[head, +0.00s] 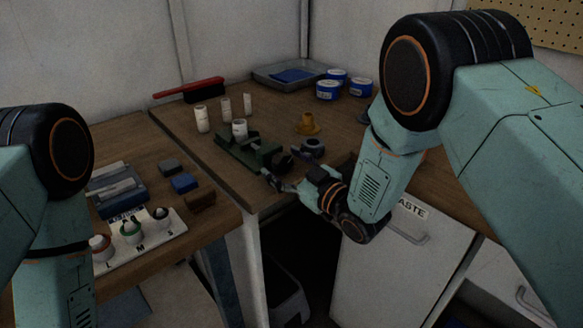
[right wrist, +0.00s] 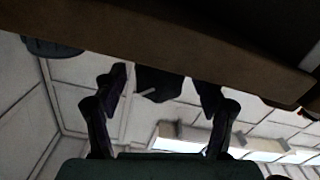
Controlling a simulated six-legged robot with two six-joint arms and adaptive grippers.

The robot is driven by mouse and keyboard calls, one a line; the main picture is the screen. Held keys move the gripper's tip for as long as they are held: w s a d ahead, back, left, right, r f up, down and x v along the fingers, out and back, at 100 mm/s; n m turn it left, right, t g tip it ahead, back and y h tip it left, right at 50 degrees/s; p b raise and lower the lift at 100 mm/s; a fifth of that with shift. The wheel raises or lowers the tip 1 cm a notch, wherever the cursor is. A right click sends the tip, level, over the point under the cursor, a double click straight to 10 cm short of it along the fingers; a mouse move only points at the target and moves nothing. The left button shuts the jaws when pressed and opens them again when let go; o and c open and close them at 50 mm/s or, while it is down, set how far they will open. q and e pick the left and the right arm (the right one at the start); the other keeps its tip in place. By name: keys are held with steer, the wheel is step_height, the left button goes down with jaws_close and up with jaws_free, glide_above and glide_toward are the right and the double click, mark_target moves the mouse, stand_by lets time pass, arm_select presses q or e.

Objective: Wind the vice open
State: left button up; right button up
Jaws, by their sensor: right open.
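The green vice (head: 246,150) sits at the front edge of the wooden bench, with its screw end toward the right. A white cylinder (head: 240,129) stands at its jaws; I cannot tell whether it is clamped. My right gripper (head: 277,182) is just in front of the vice's screw end, at the bench edge. In the right wrist view its fingers (right wrist: 163,105) are spread apart. A dark part with a small pale bar (right wrist: 150,95) shows between them, perhaps the vice handle; contact is unclear. My left arm is at the left, its gripper out of the picture.
White cylinders (head: 202,119), a red brush (head: 189,88), a grey tray (head: 271,80), blue-and-white tins (head: 328,90), an orange cone-shaped piece (head: 308,124) and a dark ring (head: 313,146) are on the bench. A lower left bench holds small blocks (head: 184,183) and a labelled white board (head: 150,240).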

steer(key=v, duration=1.2)
steer(key=shift+a, duration=0.1)
